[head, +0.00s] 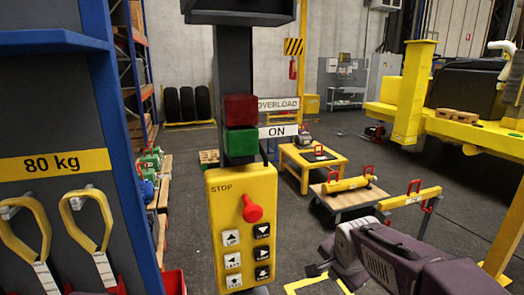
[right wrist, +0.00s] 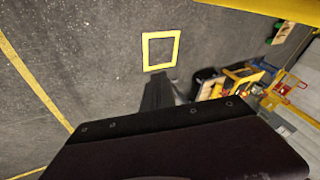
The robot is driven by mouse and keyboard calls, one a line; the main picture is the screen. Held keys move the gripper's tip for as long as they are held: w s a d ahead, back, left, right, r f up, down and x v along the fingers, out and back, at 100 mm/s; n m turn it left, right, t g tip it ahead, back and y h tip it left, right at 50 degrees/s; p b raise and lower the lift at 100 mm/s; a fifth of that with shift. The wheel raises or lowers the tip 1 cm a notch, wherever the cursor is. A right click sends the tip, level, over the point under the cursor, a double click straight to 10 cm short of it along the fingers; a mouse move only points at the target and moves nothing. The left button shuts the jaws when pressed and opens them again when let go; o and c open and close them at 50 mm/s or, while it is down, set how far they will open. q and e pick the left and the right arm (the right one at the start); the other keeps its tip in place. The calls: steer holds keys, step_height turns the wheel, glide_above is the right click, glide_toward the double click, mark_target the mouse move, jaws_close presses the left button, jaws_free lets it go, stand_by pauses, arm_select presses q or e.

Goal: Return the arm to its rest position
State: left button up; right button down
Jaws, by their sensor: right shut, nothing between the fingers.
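My right arm comes in from the lower right of the head view, in dark purple with a pale joint. Its gripper (head: 318,270) is small and dark there, low over the floor near a yellow square outline (head: 340,284). In the right wrist view my right gripper (right wrist: 158,88) shows as a dark narrow shape beyond the wide dark wrist body. It is shut and holds nothing. The yellow square outline (right wrist: 147,50) lies on the floor past its tip. My left arm and gripper are in neither view.
A yellow control box (head: 215,240) with a red stop knob stands close in front, under red and green lamps. A blue rack (head: 118,150) with yellow slings is at left. A yellow beam with red handles (head: 408,198) stands near my right arm. Grey floor (head: 365,135) lies open behind.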

steer(key=s+f+n+g+y, duration=0.1)
steer(key=s+f+n+g, duration=0.3)
steer(key=s+f+n, duration=0.7)
steer(key=s+f, duration=0.5)
steer(key=f, duration=0.1)
steer(key=shift+a+g+b, duration=0.2)
steer(key=shift+g+b, duration=0.1)
steer(key=shift+s, duration=0.1)
